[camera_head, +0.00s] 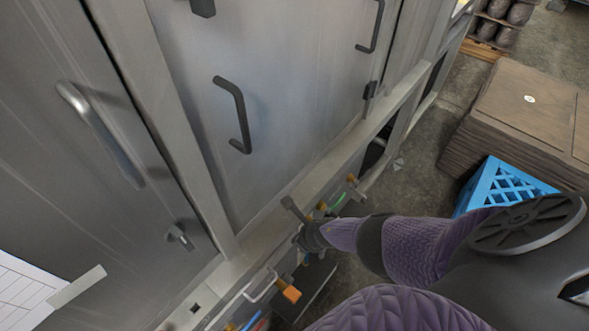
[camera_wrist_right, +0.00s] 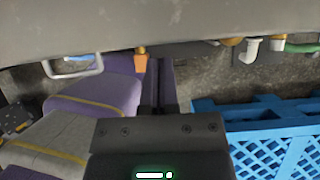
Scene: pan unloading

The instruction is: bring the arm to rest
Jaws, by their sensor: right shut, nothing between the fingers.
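My right arm comes in from the right in the head view. Its dark gripper (camera_head: 293,210) is beside the lower ledge of the metal cabinet (camera_head: 262,140). In the right wrist view the two dark fingers of this gripper (camera_wrist_right: 158,72) are together with nothing between them. Their tips are close below a grey metal edge (camera_wrist_right: 150,25). My left gripper is in neither view.
Below the ledge are pipes and valves, including an orange fitting (camera_head: 290,293) and a bent metal handle (camera_wrist_right: 72,68). A blue crate (camera_head: 505,185) stands on the floor at the right, next to stacked brown cardboard (camera_head: 540,110). Some concrete floor (camera_head: 415,150) is clear.

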